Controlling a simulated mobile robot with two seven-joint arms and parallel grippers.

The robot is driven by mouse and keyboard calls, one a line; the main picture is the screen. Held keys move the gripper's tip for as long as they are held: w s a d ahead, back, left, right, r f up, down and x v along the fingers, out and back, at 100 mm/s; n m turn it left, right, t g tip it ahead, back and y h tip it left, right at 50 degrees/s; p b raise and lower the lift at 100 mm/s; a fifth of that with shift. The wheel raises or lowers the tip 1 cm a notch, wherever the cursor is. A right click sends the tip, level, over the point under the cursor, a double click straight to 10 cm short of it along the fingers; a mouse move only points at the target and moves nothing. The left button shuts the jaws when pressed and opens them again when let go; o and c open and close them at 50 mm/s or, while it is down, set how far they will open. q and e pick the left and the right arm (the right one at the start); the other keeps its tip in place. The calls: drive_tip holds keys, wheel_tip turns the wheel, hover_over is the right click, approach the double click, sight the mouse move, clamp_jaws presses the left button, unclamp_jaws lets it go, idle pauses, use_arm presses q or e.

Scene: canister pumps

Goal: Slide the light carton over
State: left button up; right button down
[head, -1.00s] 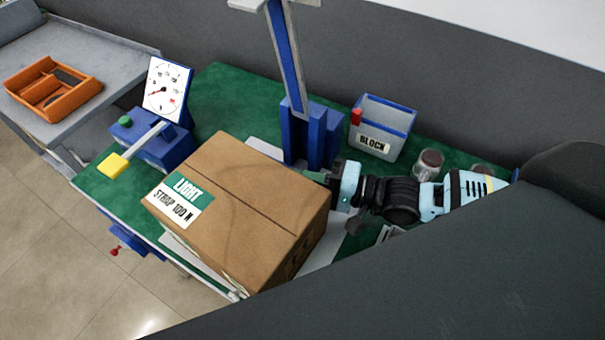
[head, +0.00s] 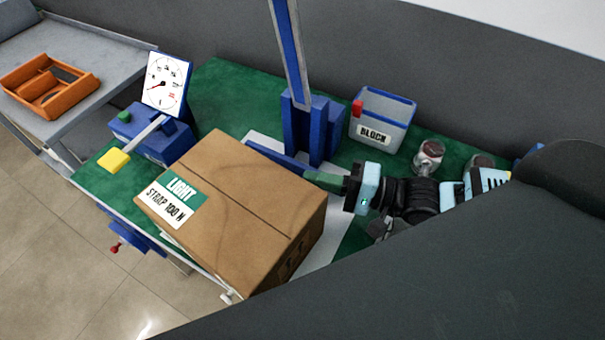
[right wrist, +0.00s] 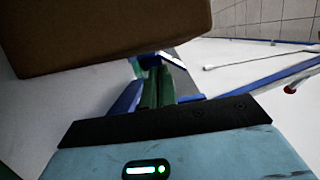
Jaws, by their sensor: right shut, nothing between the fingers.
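The light carton (head: 245,215) is a closed brown box with a green and white label reading LIGHT, STRAP 100 N. It sits on a pale plate (head: 328,246) on the green bench. In the right wrist view the carton (right wrist: 100,32) fills the upper left. My right gripper (head: 312,178) is shut and empty just beyond the carton's back right edge, with its green fingers beside a low blue bar (head: 275,155). The fingers also show in the right wrist view (right wrist: 160,82), apart from the carton there. My left gripper is not in view.
A blue post (head: 315,130) stands behind the carton. A dial gauge (head: 165,85) and a yellow-ended lever (head: 114,160) are at its left. A bin labelled BLOCK (head: 383,118) and a canister (head: 428,158) stand behind my right arm. An orange tray (head: 48,85) lies on the grey side table.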

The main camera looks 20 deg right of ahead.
drive_tip(key=shift+v, duration=2.1)
